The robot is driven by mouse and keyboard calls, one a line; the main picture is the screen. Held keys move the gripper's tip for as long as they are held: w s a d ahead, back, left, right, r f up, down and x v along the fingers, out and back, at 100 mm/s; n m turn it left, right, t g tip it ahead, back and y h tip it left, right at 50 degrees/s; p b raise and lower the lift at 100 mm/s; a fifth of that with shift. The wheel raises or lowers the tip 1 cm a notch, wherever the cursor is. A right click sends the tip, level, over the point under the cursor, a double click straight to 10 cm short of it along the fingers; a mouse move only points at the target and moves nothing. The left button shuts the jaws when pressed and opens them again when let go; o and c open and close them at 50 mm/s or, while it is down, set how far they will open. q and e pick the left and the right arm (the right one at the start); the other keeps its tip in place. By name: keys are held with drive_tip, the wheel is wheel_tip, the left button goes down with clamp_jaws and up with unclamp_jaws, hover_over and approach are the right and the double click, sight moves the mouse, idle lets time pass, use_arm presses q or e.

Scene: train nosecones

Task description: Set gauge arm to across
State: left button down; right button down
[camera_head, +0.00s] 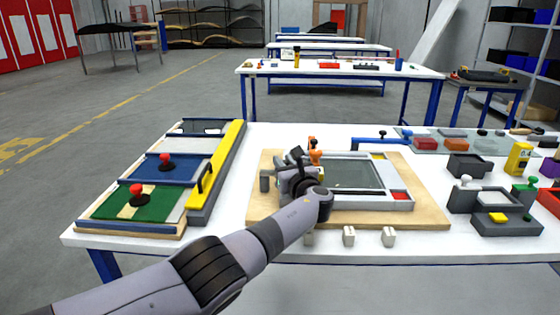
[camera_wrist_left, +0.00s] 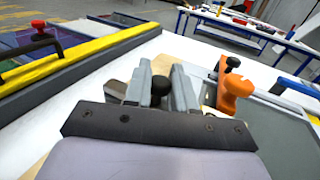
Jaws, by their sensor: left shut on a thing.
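My left gripper (camera_head: 292,178) comes in over the left edge of the grey framed fixture (camera_head: 400,204) on the wooden board. In the left wrist view its two fingers (camera_wrist_left: 162,90) close around a small black knob (camera_wrist_left: 160,87), which I take to be on the gauge arm. The gauge arm's own bar and its angle are mostly hidden by my wrist and fingers. An orange clamp-like part (camera_head: 315,157) stands just beside the fingers, apart from them; it also shows in the left wrist view (camera_wrist_left: 234,92). My right gripper is out of view.
A three-panel tray with red knobs (camera_head: 137,190) and a yellow rail (camera_head: 222,160) lies to the left. Several small grey blocks (camera_head: 348,236) sit at the front edge. Grey bins (camera_head: 470,165) and a blue bar (camera_head: 382,140) are to the right and behind.

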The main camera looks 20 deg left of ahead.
use_arm(q)
drive_tip(key=shift+r, duration=0.15)
drive_tip(key=c, duration=1)
unclamp_jaws()
drive_tip(key=shift+s+d+p, duration=0.4)
drive_tip(key=shift+d+p, duration=0.05)
drive_tip(key=shift+p, duration=0.35)
drive_tip(key=p+v, duration=0.2)
drive_tip(key=v, duration=0.2)
drive_tip(key=shift+s+d, duration=0.2)
drive_tip(key=shift+d, duration=0.05)
drive_tip(key=shift+s+d, duration=0.4)
drive_tip(key=shift+s, duration=0.05)
